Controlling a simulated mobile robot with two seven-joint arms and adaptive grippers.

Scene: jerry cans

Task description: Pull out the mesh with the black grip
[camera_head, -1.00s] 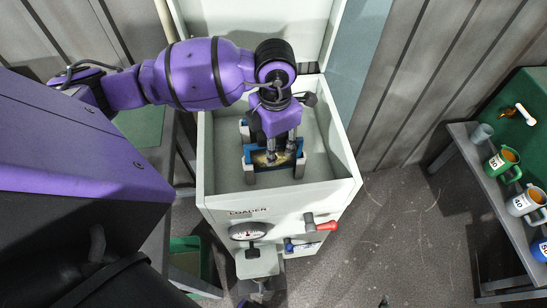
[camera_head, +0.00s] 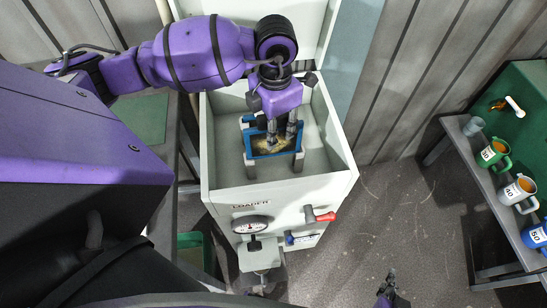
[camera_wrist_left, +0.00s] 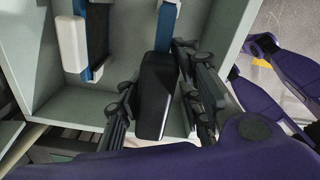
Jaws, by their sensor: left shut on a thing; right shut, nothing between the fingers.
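A light grey box labelled LOADER (camera_head: 337,150) stands open in the head view. A blue-framed mesh (camera_head: 300,130) with a yellowish face is inside it, near the front, between pale holders. My left gripper (camera_head: 281,136) reaches into the box from above, over this mesh. In the left wrist view, a black grip (camera_wrist_left: 155,95) on a blue frame (camera_wrist_left: 166,28) lies between my left fingers, which are shut on it. Another blue frame (camera_wrist_left: 81,10) with a black part is beside it. How far the mesh is raised cannot be told. My right gripper (camera_head: 388,290) is at the bottom edge, shut and empty.
The box's lid (camera_head: 300,15) stands open behind. A gauge (camera_head: 250,225) and a red-handled valve (camera_head: 320,215) are on its front. At right, a shelf (camera_head: 462,150) holds several mugs. Open floor lies between box and shelf.

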